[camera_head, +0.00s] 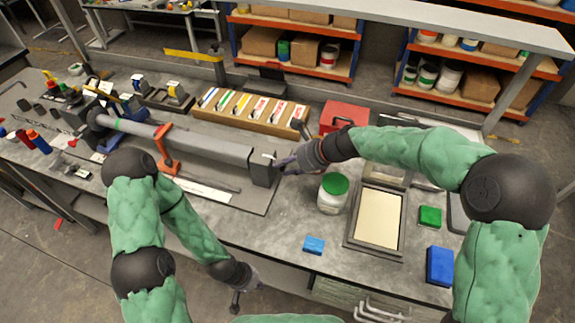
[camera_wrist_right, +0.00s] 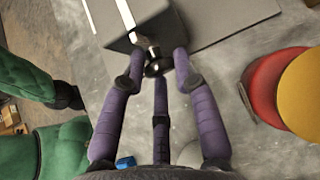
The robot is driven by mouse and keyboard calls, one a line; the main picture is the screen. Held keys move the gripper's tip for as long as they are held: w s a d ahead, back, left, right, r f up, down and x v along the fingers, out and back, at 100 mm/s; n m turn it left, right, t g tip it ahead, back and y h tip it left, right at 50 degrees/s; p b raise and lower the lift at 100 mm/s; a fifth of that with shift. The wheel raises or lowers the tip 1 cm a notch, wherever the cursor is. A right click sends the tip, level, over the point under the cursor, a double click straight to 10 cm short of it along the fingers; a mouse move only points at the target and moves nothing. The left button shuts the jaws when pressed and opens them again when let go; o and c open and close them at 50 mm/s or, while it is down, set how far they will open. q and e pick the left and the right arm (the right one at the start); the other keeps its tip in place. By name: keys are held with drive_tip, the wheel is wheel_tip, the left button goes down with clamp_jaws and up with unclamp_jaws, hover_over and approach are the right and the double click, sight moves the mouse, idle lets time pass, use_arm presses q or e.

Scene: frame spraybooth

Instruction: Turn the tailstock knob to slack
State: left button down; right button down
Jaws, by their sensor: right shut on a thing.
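The tailstock (camera_head: 264,168) is the grey block at the right end of the long grey bed. It also shows at the top of the right wrist view (camera_wrist_right: 190,22). Its small dark metallic knob (camera_wrist_right: 155,68) sits at the end near a pale spindle. My right gripper (camera_head: 284,163) reaches in from the right at the tailstock. In the wrist view its purple fingers (camera_wrist_right: 157,66) are closed around the knob, partly hiding it. My left gripper (camera_head: 238,298) hangs low in front of the bench edge, away from the tailstock; its finger opening is too small to tell.
A green-lidded jar (camera_head: 333,194) stands close to the right of the tailstock. Beyond it is a framed cream tray (camera_head: 379,220). A red box (camera_head: 345,115) and a tray of coloured cards (camera_head: 248,108) lie behind. A blue block (camera_head: 314,245) lies near the front edge.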

drive_tip(key=shift+s+a+f+n+t+h+b, duration=0.15)
drive_tip(key=shift+n+t+b, duration=0.5)
drive_tip(key=shift+b, duration=1)
drive_tip(key=shift+s+d+f+n+t+h+b, duration=0.1)
drive_tip(key=shift+n+t+h+b, duration=0.15)
drive_tip(key=shift+t+b, duration=1.05)
drive_tip(key=shift+s+a+f+n+t+h+b, duration=0.1)
drive_tip(key=shift+n+t+b, duration=0.45)
drive_tip(key=shift+b, duration=1.4)
drive_tip(key=c, duration=1.2)
unclamp_jaws()
drive_tip(key=shift+r, duration=0.1)
drive_tip(key=shift+r, duration=0.1)
drive_tip(key=v, duration=1.2)
